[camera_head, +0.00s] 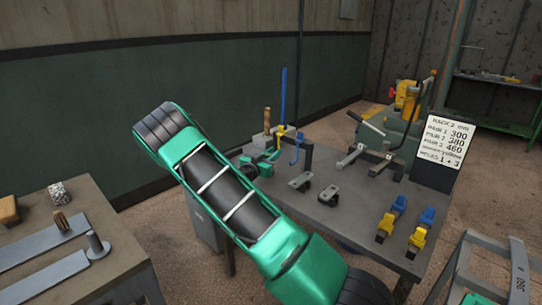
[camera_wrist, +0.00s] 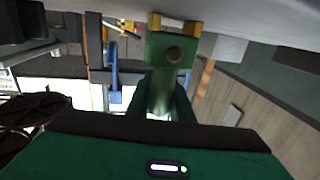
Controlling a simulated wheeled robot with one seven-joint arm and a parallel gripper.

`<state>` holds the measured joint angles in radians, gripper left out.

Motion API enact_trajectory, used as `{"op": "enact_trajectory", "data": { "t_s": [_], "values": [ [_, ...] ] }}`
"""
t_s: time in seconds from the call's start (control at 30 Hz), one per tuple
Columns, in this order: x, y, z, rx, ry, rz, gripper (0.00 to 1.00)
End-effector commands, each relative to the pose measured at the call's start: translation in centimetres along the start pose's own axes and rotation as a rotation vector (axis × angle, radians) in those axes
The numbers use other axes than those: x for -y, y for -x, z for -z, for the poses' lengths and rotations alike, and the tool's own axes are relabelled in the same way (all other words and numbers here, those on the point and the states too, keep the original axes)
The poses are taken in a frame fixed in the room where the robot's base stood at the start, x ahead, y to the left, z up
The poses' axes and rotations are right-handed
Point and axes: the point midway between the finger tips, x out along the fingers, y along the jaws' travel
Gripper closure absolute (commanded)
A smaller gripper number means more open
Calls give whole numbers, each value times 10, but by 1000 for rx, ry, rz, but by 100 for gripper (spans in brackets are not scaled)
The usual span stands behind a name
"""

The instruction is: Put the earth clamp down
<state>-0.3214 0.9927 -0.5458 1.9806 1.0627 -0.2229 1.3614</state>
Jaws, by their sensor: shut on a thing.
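The earth clamp (camera_wrist: 160,50) is green, with a dark round pivot and two brass-coloured jaw tips standing apart, in the wrist view. My gripper (camera_wrist: 162,106) is shut on its handle end, with the jaws pointing away from my palm. In the head view, my gripper (camera_head: 262,164) is over the left back part of the grey table (camera_head: 320,222). There its green parts and the clamp are hard to tell apart. I cannot tell whether the clamp touches anything.
Yellow-and-blue clamps (camera_head: 420,233) lie at the right. A number board (camera_head: 443,141) stands behind. The table's front middle is clear.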

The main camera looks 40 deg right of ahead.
Motion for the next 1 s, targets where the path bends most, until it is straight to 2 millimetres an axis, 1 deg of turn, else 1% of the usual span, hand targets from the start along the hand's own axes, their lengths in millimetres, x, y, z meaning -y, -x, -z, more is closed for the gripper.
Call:
{"op": "enact_trajectory", "data": {
  "t_s": [0.07, 0.1, 0.13, 0.17, 0.47, 0.57, 0.67, 1.0],
  "values": [
    [0, 0, 0, 0, 0, -1, 100],
    [0, 0, 0, 1, 1, 0, 73],
    [0, 0, 0, 1, 1, 0, 66],
    [0, 0, 0, 1, 1, -1, 62],
    [0, 1, 0, 0, 1, 0, 62],
    [0, 7, 0, 1, 2, 0, 62],
    [0, 19, 0, 1, 3, 0, 62],
    [1, 85, 0, 1, 2, 2, 62]
  ]
}}
